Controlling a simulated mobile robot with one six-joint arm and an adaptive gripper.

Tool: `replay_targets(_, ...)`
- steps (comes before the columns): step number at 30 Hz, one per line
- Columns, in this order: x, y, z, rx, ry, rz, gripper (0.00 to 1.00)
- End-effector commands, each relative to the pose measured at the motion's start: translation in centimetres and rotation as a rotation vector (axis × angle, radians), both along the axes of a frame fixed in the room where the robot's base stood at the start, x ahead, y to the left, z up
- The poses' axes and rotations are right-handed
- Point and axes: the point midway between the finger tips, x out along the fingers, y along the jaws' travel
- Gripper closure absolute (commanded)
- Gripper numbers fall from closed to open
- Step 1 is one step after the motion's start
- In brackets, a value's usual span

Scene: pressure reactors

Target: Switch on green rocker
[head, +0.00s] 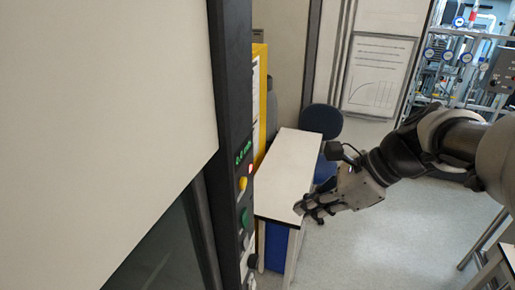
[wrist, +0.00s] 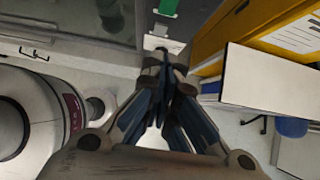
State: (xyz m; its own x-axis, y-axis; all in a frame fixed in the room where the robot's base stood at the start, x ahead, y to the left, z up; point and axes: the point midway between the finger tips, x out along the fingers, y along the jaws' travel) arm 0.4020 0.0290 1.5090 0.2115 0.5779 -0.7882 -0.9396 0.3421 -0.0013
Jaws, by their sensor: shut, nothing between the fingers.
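The green rocker (head: 245,219) sits on the narrow dark control strip (head: 232,120) at the edge of a cabinet, below a yellow button (head: 243,183) and a small lit red spot. A green piece, seemingly the rocker, shows at the top of the wrist view (wrist: 168,7). My gripper (head: 301,210) is shut and empty, to the right of the rocker in the head view, with its fingers pointing left. In the wrist view my fingertips (wrist: 168,50) lie below the green piece, close to a white label (wrist: 160,42). Whether they touch the strip I cannot tell.
A green display (head: 243,151) is above the buttons. A white-topped table (head: 290,165) stands behind my gripper, with a dark blue chair (head: 322,120) beyond. Yellow shelving (head: 260,95) adjoins the strip. Open floor lies to the right.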

Motion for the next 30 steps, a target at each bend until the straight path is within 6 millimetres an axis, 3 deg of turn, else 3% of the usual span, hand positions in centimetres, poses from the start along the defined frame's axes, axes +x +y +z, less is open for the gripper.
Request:
replay_targets(15,1.9,5.8,-8.0,0.0,0.007,0.005,1.0)
replay_targets(22,3.0,8.7,-7.9,0.0,0.003,0.005,1.0)
replay_targets(30,3.3,9.3,-8.0,-0.001,0.001,0.001,1.0)
